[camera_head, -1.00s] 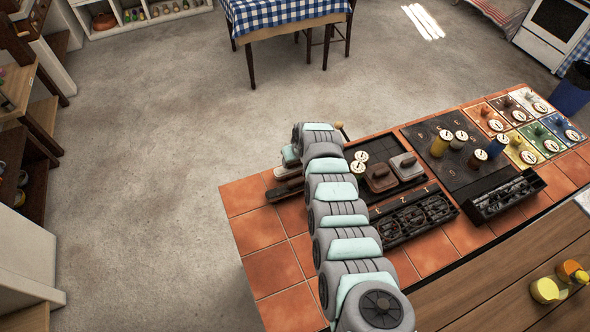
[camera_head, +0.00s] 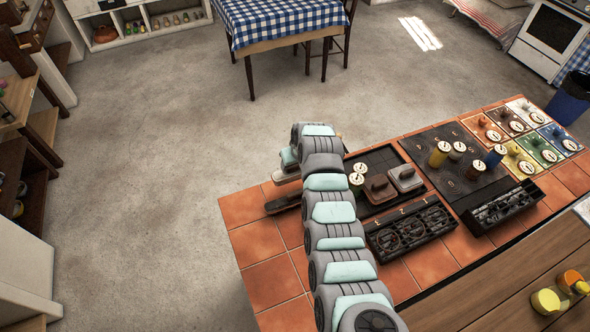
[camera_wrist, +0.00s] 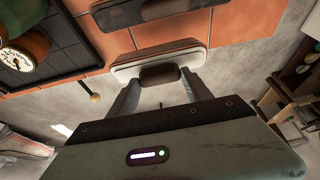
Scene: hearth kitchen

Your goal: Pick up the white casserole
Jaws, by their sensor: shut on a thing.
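In the wrist view my gripper (camera_wrist: 159,92) has its two fingers on either side of the dark brown knob (camera_wrist: 160,75) of the white casserole (camera_wrist: 135,70). The casserole is pale and rounded, with its far side toward the orange tiles. In the head view my gripper (camera_head: 289,157) is at the far left end of the counter, partly hidden by my arm. The pale edge of the casserole (camera_head: 283,177) shows just below it. I cannot tell how high the casserole is above the tiles.
A dark long piece (camera_head: 283,203) lies on the tiled counter (camera_head: 252,238) by the casserole. A black tray (camera_head: 381,159) holds a brown lidded pot (camera_head: 379,188), a grey-white one (camera_head: 405,178) and round-topped jars (camera_head: 357,174). Open floor (camera_head: 150,200) lies left of the counter.

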